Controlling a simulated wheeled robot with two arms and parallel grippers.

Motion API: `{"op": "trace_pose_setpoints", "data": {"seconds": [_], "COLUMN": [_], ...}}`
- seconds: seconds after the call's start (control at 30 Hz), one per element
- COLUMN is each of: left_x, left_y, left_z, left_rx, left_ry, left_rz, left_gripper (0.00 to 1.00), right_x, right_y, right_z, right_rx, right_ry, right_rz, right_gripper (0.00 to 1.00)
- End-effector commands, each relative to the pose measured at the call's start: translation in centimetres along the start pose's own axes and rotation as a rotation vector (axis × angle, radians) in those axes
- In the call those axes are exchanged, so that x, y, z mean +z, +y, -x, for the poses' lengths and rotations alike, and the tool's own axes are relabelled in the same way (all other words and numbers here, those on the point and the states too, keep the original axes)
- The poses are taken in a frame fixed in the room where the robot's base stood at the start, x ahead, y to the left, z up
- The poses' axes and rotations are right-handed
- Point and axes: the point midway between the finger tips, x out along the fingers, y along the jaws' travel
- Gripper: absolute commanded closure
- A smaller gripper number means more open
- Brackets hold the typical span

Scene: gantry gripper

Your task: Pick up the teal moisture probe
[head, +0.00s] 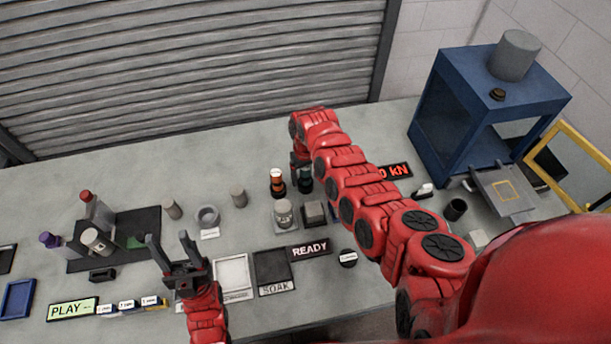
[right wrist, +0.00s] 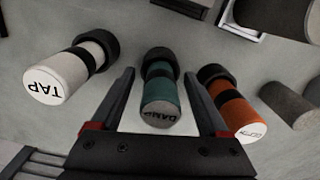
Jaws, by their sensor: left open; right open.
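The teal moisture probe (right wrist: 160,92), marked DAMP, has a dark band and a black base. In the right wrist view it sits between the fingers of my right gripper (right wrist: 158,79), which is open with a gap to each side. In the head view the teal probe (head: 306,183) shows just below the end of my right arm, where the gripper (head: 301,166) is partly hidden. My left gripper (head: 168,240) is open and empty over the front left of the table.
An orange probe (right wrist: 233,108) marked DEPTH stands close right of the teal one, and a white TAP probe (right wrist: 72,68) stands left. A READY sign (head: 310,250) and dark SOAK pad (head: 272,268) lie nearer. A blue frame machine (head: 440,115) stands at the right.

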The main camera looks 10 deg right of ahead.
Motion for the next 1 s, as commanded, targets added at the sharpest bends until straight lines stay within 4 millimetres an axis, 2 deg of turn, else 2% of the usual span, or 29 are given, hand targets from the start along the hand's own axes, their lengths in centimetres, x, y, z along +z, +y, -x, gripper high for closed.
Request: {"op": "trace_pose_setpoints", "data": {"seconds": [0.03,0.07,0.4,0.47,0.83,1.0], "left_x": [0.00,0.00,0.00,0.00,0.01,0.05], "left_y": [0.00,0.00,0.00,0.00,0.00,0.01], "left_z": [0.00,0.00,0.00,0.00,0.05,0.28], "left_rx": [0.000,0.000,0.000,0.000,0.000,0.000], "left_ry": [0.000,0.000,0.000,0.000,0.000,0.000], "left_rz": [0.000,0.000,0.000,0.000,0.000,0.000], "left_gripper": [0.50,0.50,0.50,0.50,0.50,0.50], "right_x": [-0.01,-0.02,-0.05,-0.05,-0.12,-0.33], "right_y": [0.00,-0.01,0.00,0.00,0.00,-0.05], "right_z": [0.01,0.02,0.05,0.06,0.19,0.90], "right_rx": [0.000,0.000,0.000,0.000,0.001,0.001], "right_ry": [0.000,0.001,0.001,0.002,0.003,0.009], "right_rz": [0.000,0.000,0.001,0.001,0.001,0.003], "right_gripper": [0.24,0.29,0.90,1.00,1.00,1.00]}}
